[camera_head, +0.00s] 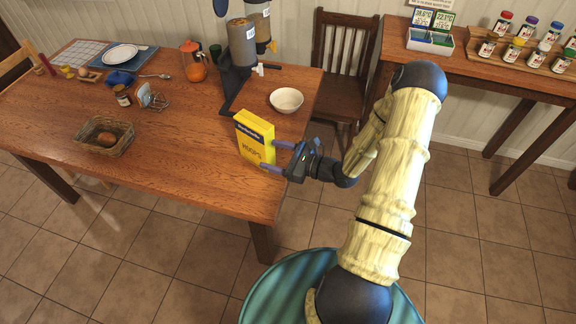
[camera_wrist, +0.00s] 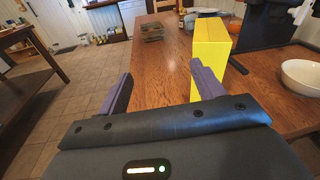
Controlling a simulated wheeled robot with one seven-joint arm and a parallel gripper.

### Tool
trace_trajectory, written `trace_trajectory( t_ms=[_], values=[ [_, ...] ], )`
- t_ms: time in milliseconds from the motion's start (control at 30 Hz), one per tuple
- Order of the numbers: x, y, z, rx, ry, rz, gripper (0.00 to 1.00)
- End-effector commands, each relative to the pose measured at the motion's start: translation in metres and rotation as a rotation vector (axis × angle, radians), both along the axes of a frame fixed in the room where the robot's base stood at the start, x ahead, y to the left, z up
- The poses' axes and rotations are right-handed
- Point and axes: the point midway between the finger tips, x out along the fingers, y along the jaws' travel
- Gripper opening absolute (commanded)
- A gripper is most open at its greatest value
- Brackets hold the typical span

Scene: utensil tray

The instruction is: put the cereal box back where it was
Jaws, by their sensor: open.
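The yellow cereal box (camera_head: 255,138), with dark lettering on its front, stands upright on the wooden table (camera_head: 180,180) near its right edge. My gripper (camera_head: 275,156) is open and empty, just right of the box, with its fingers reaching over the table's edge. In the wrist view the box (camera_wrist: 210,50) is beyond the right finger and mostly right of the gap between the fingers (camera_wrist: 160,85). That finger hides part of the box. I cannot tell whether it touches the box.
A white bowl (camera_head: 286,100) and a cereal dispenser (camera_head: 236,65) stand behind the box. A wicker basket (camera_head: 88,150) with bread is to the left. An orange-lidded jug (camera_head: 194,62) stands further back. The tabletop between basket and box is clear. A chair (camera_head: 340,60) is behind.

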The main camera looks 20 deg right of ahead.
Motion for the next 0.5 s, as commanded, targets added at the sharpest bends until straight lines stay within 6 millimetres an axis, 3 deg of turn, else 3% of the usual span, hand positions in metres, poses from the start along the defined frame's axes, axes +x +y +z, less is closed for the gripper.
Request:
trace_trajectory(
  t_ms=[100, 200, 367, 500],
  values=[
    [-0.033, 0.044, 0.017, -0.160, -0.015, 0.277, 0.67],
    [-0.067, 0.068, 0.025, -0.315, -0.028, 0.504, 0.67],
    [-0.118, 0.082, 0.032, -0.589, -0.072, 0.828, 0.67],
    [-0.151, 0.074, 0.039, -0.854, -0.139, 1.069, 0.67]
  ],
)
